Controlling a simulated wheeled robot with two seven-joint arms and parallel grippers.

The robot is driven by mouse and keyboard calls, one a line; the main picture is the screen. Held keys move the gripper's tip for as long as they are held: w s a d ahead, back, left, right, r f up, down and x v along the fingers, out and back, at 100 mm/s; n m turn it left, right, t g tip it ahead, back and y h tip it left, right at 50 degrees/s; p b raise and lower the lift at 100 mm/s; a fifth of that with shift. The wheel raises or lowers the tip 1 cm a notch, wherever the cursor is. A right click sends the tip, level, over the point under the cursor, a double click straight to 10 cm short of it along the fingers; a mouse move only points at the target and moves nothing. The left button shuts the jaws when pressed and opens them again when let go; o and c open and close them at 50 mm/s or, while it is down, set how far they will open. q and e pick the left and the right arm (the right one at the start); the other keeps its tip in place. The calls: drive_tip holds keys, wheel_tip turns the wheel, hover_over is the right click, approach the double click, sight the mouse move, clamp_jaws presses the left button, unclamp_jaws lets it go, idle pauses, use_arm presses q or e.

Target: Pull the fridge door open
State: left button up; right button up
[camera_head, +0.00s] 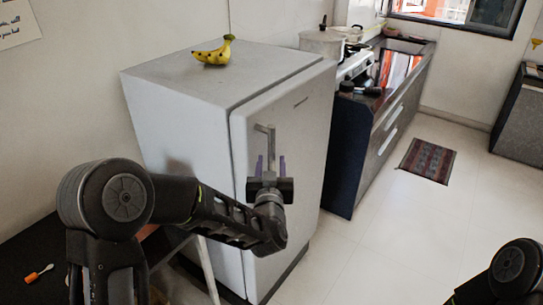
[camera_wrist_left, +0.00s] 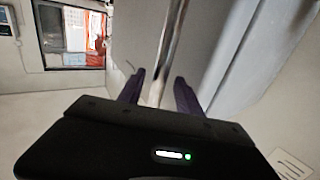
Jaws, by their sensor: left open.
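The light grey fridge (camera_head: 180,115) stands against the wall, and its door (camera_head: 309,130) sits flush against the body. A metal handle (camera_head: 269,133) runs vertically on the door near its left edge. My left gripper (camera_head: 271,164) is in front of the door at the lower part of the handle, with its two purple fingers apart. In the left wrist view, the handle bar (camera_wrist_left: 171,40) runs between the open fingers (camera_wrist_left: 159,80), with a gap on each side. Whether a finger touches the bar I cannot tell. My right gripper is out of view; only part of that arm shows.
Bananas (camera_head: 213,51) lie on top of the fridge. A dark counter (camera_head: 351,155) with a stove and a pot (camera_head: 322,43) stands right of the fridge. A patterned mat (camera_head: 427,161) lies on the floor. The floor in front of the door looks clear.

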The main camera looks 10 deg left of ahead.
use_arm(q)
drive_tip(key=shift+x, duration=1.1)
clamp_jaws()
idle(0.7)
